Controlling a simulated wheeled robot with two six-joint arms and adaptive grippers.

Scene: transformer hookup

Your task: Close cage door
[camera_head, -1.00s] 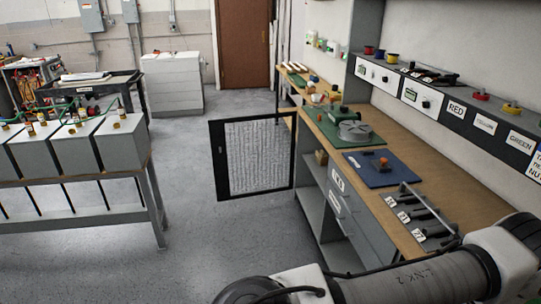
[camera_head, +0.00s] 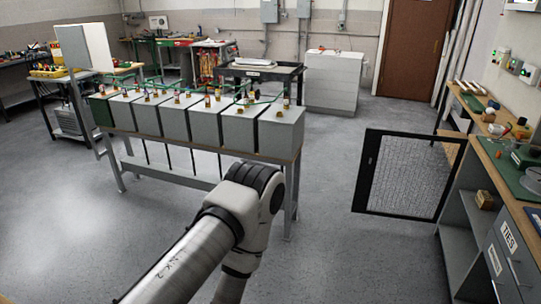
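The cage door (camera_head: 404,175) is a black-framed mesh panel at the right of the head view. It stands upright in the aisle, its right edge close to the end of the wooden workbench. It looks swung out, away from the bench. One of my arms reaches in from the bottom, left of the door and apart from it. Its gripper is not visible. My other gripper is also out of view.
A bench with several grey transformers (camera_head: 237,128) stands at left centre. The wooden workbench (camera_head: 500,170) with drawers runs along the right. A white cabinet (camera_head: 334,82) and a brown door (camera_head: 409,50) are at the back. Grey floor (camera_head: 330,245) lies open between the benches.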

